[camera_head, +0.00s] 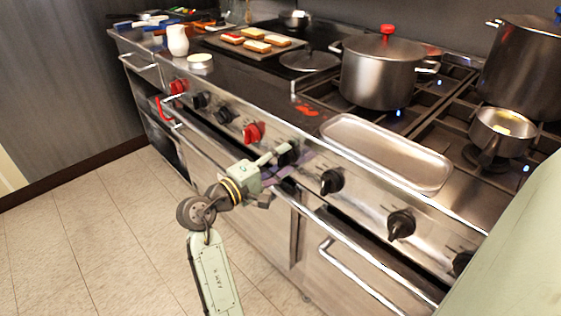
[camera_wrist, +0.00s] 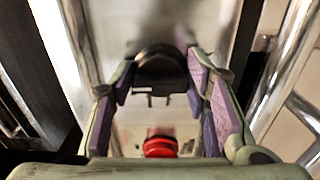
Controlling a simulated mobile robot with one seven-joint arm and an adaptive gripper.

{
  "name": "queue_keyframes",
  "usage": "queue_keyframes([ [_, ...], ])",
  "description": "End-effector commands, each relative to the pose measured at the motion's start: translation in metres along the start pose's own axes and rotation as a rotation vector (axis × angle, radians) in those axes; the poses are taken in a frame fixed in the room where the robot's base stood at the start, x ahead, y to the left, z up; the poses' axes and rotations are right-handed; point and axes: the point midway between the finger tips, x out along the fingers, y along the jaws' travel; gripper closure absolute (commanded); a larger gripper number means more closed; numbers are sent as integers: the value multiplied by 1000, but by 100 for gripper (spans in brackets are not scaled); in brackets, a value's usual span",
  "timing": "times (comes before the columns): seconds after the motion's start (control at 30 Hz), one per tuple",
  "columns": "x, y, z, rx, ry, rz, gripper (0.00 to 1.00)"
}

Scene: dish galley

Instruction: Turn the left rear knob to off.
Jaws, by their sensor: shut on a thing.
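My gripper (camera_head: 280,165) is at the stove's front panel, between a red knob and a black knob. In the wrist view my gripper's purple pads (camera_wrist: 160,85) stand on both sides of a dark knob (camera_wrist: 160,60), and it is shut on this knob. In the head view that black knob (camera_head: 289,153) is partly hidden by the fingers. No label shows which burner it serves, and its pointer angle cannot be read. A red knob (camera_head: 254,132) sits just left of my gripper and also shows in the wrist view (camera_wrist: 160,146). Another black knob (camera_head: 332,181) sits to the right.
A steel pot with a red-knobbed lid (camera_head: 380,75), a small pan (camera_head: 502,132) and a large pot (camera_head: 523,65) stand on the burners; blue flames show. An empty tray (camera_head: 385,152) lies near the front edge. Oven handles (camera_head: 350,272) stick out below the panel. The tiled floor is clear.

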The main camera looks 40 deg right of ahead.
Motion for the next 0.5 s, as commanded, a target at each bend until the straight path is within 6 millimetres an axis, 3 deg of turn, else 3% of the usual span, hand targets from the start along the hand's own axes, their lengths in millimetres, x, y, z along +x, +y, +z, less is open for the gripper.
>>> queue_keyframes([
  [0.27,0,0,0,2,-1,-1,85],
  [0.3,0,0,0,1,-1,-1,56],
  [0.5,0,0,0,1,-1,-1,43],
])
